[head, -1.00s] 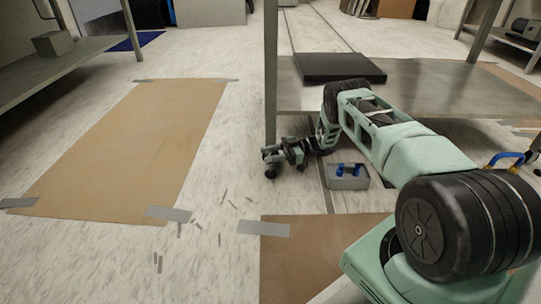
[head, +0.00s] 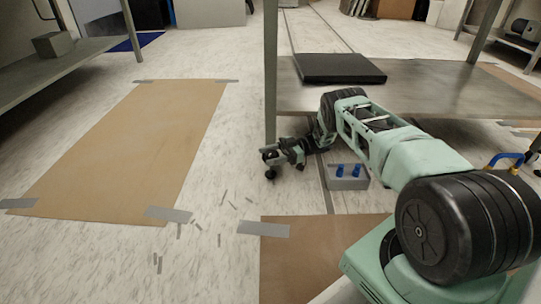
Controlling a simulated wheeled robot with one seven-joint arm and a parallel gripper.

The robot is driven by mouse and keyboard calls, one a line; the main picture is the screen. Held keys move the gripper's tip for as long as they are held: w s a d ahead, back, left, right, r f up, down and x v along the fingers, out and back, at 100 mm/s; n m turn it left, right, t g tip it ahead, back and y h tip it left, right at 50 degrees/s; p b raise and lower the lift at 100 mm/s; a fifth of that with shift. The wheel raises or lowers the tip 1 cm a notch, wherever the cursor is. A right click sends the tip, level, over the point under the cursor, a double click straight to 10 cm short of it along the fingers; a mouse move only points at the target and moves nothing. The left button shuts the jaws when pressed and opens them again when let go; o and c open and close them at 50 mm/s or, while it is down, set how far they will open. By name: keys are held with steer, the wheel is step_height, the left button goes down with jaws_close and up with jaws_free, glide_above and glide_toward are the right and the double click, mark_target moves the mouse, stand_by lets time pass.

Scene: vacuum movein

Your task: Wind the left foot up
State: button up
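The left front leg (head: 271,80) of the metal table comes down to the floor left of my arm. Dark parts at its base, where the left foot is, are small and mixed with my gripper in the head view. My gripper (head: 284,154) is low, just above the floor, right at the base of this leg. I cannot tell whether its fingers touch the foot or close around it. The foot itself is largely hidden.
A grey bin (head: 348,178) with blue items stands on the floor right of my gripper. A black slab (head: 338,68) lies on the table's metal shelf (head: 430,95). Taped brown sheets (head: 130,145) cover floor at left, and small dark strips (head: 222,215) are scattered nearby.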

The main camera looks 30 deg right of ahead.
steer(key=shift+w+r+m+t, duration=0.1)
steer(key=shift+m+t, duration=0.2)
steer(key=shift+t, duration=0.3)
